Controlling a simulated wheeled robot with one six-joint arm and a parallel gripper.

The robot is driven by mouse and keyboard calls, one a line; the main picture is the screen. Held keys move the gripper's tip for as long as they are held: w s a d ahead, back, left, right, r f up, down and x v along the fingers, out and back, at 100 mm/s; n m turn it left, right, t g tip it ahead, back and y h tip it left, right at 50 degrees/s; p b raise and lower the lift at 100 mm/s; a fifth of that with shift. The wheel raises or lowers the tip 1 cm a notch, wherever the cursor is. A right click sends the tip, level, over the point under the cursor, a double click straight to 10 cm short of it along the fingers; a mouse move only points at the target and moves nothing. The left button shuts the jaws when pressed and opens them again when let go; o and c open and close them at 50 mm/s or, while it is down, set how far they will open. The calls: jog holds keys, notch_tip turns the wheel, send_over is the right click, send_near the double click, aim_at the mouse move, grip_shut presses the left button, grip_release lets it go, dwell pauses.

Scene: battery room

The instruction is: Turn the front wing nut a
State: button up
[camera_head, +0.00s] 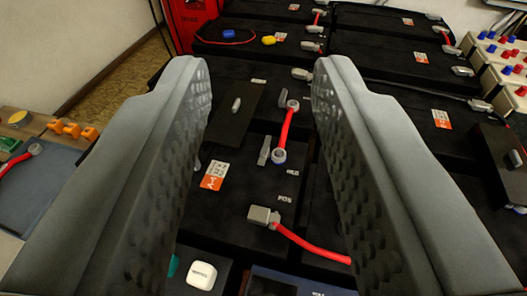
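My gripper (260,85) is open, its two dark grey dimpled fingers wide apart with nothing between them. Beyond and below the fingers lie black batteries (235,215). A small grey upright piece (236,104) stands on a dark flat plate (225,118), and another grey piece (264,151) stands beside the lower end of a short red cable link (286,129) with ring ends. I cannot tell for certain which grey piece is the front wing nut. Both show in the gap between the fingers, apart from them. The fingers hide parts of the batteries on both sides.
A grey clamp (263,216) with a red cable (312,245) is at the front. A white block (201,275) stands at the bottom. More batteries (375,55) fill the back. A blue mat (45,190) and orange pieces (72,130) are left; a panel with coloured knobs (500,75) is right.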

jog(key=w+f+m+g, duration=0.1)
jog(key=w+f+g, duration=0.25)
jog(key=w, duration=0.45)
jog(key=w+f+g, duration=0.3)
jog(key=w+g, duration=0.2)
jog(key=w, duration=0.3)
jog(key=m+g, duration=0.2)
jog(key=g, duration=0.6)
send_over(266, 144)
notch_tip(266, 144, down, 10)
notch_tip(266, 144, down, 17)
jog(key=shift+f, duration=0.1)
jog(key=shift+c, duration=0.4)
grip_shut()
